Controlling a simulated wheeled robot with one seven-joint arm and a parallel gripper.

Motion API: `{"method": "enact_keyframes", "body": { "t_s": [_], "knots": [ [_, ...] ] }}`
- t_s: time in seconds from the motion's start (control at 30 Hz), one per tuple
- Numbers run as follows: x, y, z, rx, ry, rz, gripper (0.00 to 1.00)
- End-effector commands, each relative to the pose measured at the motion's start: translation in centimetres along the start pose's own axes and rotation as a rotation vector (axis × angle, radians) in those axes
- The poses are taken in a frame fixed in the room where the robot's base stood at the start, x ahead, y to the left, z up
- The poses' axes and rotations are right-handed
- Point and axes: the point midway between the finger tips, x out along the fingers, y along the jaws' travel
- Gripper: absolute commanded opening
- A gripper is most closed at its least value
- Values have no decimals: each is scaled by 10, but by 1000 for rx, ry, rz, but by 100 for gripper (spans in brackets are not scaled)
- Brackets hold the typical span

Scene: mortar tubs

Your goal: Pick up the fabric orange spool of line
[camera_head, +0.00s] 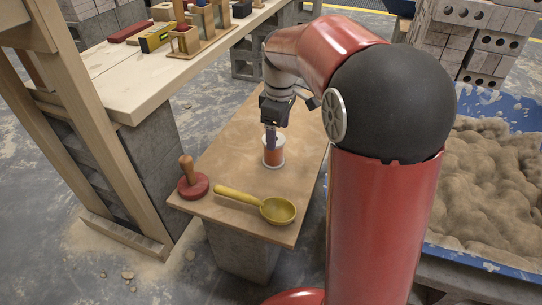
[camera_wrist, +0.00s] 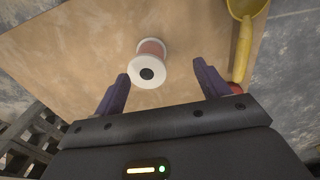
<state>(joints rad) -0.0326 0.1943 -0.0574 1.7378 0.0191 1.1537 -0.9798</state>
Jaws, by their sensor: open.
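The orange spool of line (camera_head: 273,153) stands upright on the low wooden board, with pale flanges at its top and bottom. In the wrist view the spool (camera_wrist: 150,63) shows its pale top flange and dark centre hole. It lies ahead of the fingertips, a little left of the middle of the gap. My gripper (camera_head: 271,136) points down over the spool in the head view, and its finger hides part of the spool's top. In the wrist view my gripper (camera_wrist: 160,70) has its two purple fingers wide apart with nothing between them.
A yellow scoop (camera_head: 273,209) and a red disc with a wooden handle (camera_head: 192,180) lie at the board's front. A wooden bench (camera_head: 130,85) with tools stands left. A blue tub (camera_head: 480,262) of mortar is on the right. The board (camera_head: 225,150) is bare around the spool.

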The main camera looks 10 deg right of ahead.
Motion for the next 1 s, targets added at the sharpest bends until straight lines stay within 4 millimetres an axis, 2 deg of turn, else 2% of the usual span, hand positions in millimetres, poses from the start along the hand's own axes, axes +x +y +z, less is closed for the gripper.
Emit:
{"method": "enact_keyframes", "body": {
  "t_s": [0.03,0.23,0.57,0.83,1.0],
  "knots": [
    [16,8,-6,-38,-12,-16,74],
    [38,22,-15,-123,-33,-44,74],
    [70,20,-16,-131,-35,-46,74],
    [108,17,-20,-130,-35,-47,74],
    [115,17,-20,-129,-34,-46,74]
  ]
}}
